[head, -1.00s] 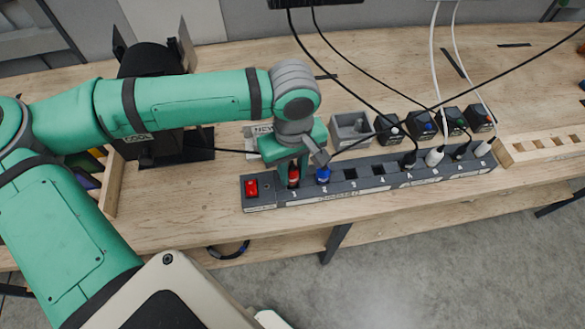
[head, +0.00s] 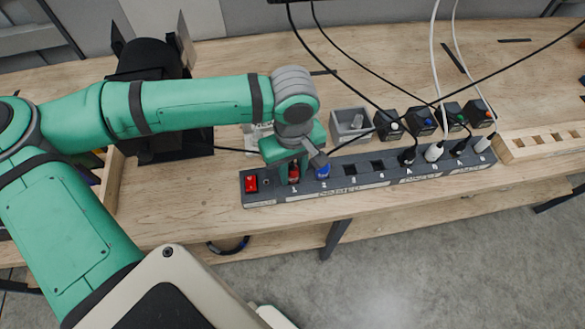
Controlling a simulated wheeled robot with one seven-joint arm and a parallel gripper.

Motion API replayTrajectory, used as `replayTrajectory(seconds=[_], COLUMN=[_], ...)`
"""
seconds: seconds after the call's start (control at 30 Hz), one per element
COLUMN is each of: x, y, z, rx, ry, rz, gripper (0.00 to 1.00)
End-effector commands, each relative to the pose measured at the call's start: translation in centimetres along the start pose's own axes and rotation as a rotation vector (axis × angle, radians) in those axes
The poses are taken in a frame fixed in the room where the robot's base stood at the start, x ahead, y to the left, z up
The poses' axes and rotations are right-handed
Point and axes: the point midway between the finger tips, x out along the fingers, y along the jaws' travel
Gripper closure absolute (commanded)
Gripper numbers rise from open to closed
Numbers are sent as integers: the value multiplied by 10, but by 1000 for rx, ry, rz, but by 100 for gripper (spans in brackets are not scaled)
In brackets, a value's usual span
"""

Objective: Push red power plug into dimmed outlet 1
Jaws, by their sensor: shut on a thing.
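The power strip (head: 340,187) lies along the bench's front edge, with numbered outlets 1 to 4 and lettered ones to the right. The red power plug (head: 294,172) is at outlet 1, upright between my gripper's fingers. My gripper (head: 293,173) points down and is shut on the red plug. Whether the plug is fully seated in the outlet is hidden by the fingers. A blue plug (head: 322,172) stands in outlet 2, close to the right of my gripper. Outlets 3 and 4 look empty.
A red switch (head: 251,184) is at the strip's left end. Black and white plugs with cables fill the lettered outlets. A grey bin (head: 350,125) and several small black boxes (head: 388,125) stand behind the strip. A wooden slotted rack (head: 540,142) is at right.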

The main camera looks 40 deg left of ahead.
Motion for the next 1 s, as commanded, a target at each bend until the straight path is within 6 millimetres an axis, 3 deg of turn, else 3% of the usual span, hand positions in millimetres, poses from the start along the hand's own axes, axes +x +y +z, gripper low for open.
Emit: replayTrajectory(seconds=[0.03,0.1,0.47,0.57,1.0], x=[1,0,-3,-13,-90], y=[0,0,0,0,0], z=[0,0,0,-1,-2], rx=[0,0,0,-2,-4], ry=[0,0,0,3,1], rz=[0,0,0,-1,0], gripper=[68,53,53,53,53])
